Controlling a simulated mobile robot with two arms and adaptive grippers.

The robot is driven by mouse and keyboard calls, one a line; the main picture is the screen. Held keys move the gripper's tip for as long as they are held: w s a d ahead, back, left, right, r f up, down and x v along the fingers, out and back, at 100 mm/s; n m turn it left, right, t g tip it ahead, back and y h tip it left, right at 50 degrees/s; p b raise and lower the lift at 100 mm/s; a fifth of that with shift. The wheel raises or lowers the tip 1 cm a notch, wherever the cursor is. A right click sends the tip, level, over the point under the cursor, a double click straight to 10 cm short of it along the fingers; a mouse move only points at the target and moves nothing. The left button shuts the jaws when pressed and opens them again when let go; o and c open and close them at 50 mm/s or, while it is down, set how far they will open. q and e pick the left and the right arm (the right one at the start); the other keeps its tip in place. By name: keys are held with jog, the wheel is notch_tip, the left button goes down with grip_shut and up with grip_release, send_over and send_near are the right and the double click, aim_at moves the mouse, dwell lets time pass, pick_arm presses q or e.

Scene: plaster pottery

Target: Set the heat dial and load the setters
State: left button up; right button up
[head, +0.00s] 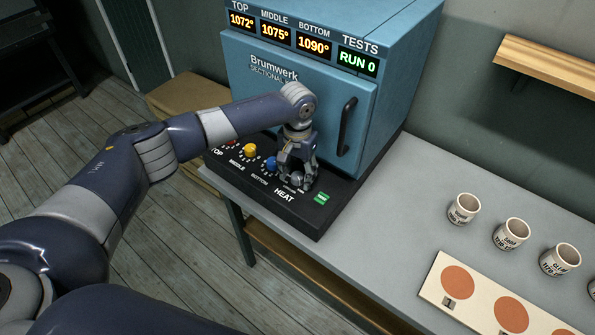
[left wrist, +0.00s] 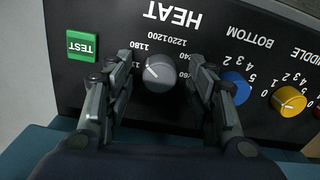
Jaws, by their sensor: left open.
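The heat dial (left wrist: 158,72) is a dark grey knob with a white pointer line, under the word HEAT in the upside-down left wrist view. Its pointer is near the 1180 mark; the exact setting is hard to read. My left gripper (head: 296,182) is at the dial on the black control panel (head: 262,200) of the blue kiln (head: 300,85). In the left wrist view its two fingers (left wrist: 162,88) stand open on either side of the dial, with small gaps. The setters may be the board with orange discs (head: 458,280). My right gripper is out of view.
A green TEST button (left wrist: 83,46) is beside the dial. A blue BOTTOM knob (left wrist: 236,86) and yellow MIDDLE knob (left wrist: 289,100) are on its other side. Several labelled cups (head: 463,208) stand on the grey bench (head: 385,215). The kiln display (head: 357,62) reads RUN 0.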

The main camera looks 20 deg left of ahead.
pick_arm(q)
jog(key=c, duration=1.1)
jog(key=shift+r, duration=0.1)
jog(key=shift+r+n+p, duration=0.15)
jog(key=shift+n+p, duration=0.35)
jog(key=shift+p, duration=0.4)
jog(key=n+p, duration=0.3)
jog(key=p, duration=0.1)
jog(key=shift+n+p, duration=1.4)
jog(key=shift+n, duration=0.1)
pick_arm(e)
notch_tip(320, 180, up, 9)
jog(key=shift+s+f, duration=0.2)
pick_arm(q)
jog(key=o, duration=1.1)
jog(key=shift+f, duration=0.2)
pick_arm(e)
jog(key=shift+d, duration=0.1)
